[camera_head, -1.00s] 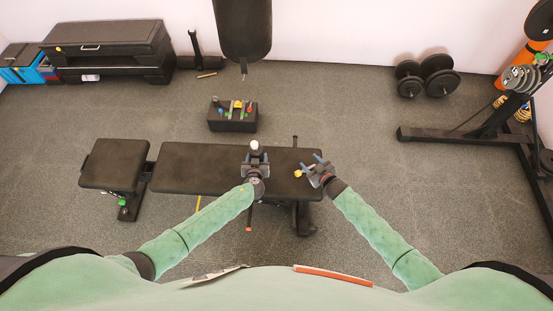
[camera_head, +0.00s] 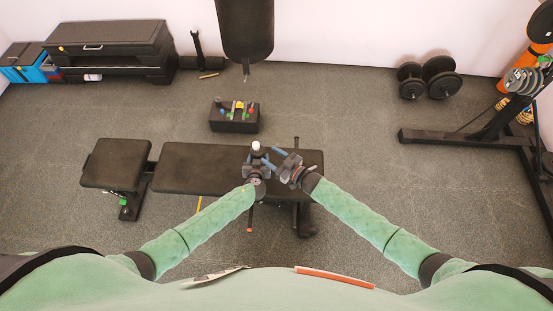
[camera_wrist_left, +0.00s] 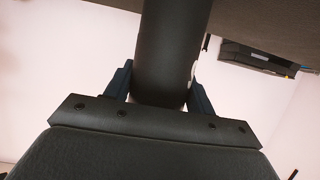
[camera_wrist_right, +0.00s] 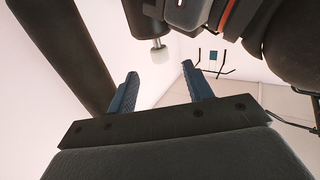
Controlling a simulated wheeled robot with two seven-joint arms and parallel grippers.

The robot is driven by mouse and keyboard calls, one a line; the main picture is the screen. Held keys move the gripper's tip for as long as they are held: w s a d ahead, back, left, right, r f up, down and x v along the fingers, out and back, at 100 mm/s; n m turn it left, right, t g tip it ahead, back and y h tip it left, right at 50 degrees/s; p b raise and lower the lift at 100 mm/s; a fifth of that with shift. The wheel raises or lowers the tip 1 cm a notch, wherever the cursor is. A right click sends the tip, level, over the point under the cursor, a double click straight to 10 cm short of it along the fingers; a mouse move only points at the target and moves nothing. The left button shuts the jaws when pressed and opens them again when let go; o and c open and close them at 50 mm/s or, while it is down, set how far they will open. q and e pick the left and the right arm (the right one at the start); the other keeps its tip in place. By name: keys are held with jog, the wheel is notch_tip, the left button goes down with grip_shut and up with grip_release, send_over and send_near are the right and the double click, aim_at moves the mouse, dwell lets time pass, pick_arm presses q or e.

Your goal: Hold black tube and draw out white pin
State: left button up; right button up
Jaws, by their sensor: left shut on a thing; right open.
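The black tube (camera_wrist_left: 172,45) stands between the fingers of my left gripper (camera_wrist_left: 158,85), which is shut on it, in the left wrist view. In the head view my left gripper (camera_head: 256,160) is over the bench, and the white pin (camera_head: 256,146) shows as a pale round end at the tube's top. My right gripper (camera_head: 270,156) is open just right of the tube, fingers pointing at it. In the right wrist view the white pin (camera_wrist_right: 160,55) lies beyond and above the open, empty fingers (camera_wrist_right: 160,90). The pin's inner part is hidden.
The black bench (camera_head: 190,170) lies beneath both grippers. A black box (camera_head: 234,124) with several coloured-handled items stands on the floor behind it. A punching bag (camera_head: 245,30) hangs at the back. Dumbbells (camera_head: 440,77) and a rack (camera_head: 480,135) are at the right.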

aim_at(256, 145)
jog(key=shift+x, duration=4.25)
grip_shut()
